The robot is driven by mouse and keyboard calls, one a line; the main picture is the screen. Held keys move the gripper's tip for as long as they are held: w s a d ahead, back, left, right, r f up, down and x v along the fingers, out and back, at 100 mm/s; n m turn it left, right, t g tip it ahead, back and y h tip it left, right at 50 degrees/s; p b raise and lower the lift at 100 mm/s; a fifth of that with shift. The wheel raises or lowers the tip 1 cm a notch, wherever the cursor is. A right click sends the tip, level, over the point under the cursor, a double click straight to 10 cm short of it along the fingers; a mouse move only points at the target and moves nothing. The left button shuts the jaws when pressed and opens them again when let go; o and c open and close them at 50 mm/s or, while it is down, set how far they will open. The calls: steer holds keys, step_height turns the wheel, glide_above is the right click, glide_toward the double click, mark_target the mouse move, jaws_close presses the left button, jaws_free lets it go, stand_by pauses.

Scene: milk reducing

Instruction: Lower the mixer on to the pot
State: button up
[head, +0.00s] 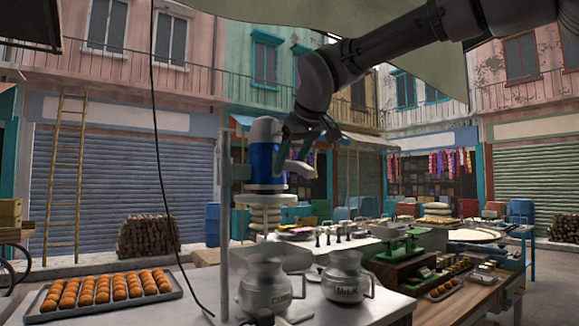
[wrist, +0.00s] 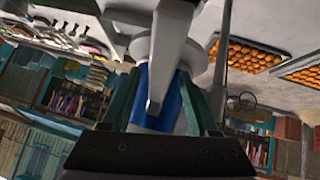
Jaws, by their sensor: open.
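The mixer (head: 263,155) has a blue and white body and hangs on an upright grey stand (head: 226,200). A pale lever (head: 300,169) sticks out from its right side. A metal pot marked as curd (head: 265,288) stands below the mixer in the head view, with a clear gap between them. A second metal pot, marked milk (head: 345,276), stands to its right. My gripper (head: 308,143) is open at the mixer's right side. In the wrist view its green fingers (wrist: 160,88) stand on either side of the lever (wrist: 168,55), with the blue mixer body (wrist: 166,108) behind. Contact cannot be told.
A tray of orange sweets (head: 105,292) lies at the left of the counter. A green scale (head: 398,246) and wooden boxes stand to the right. A dark cable (head: 158,130) hangs left of the stand. Several small items line the counter's back.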

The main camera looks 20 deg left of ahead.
steer(key=shift+w+a+f, duration=0.25)
steer(key=shift+w+f, duration=0.05)
steer(key=shift+f, duration=0.1)
jaws_close()
stand_by(1.3)
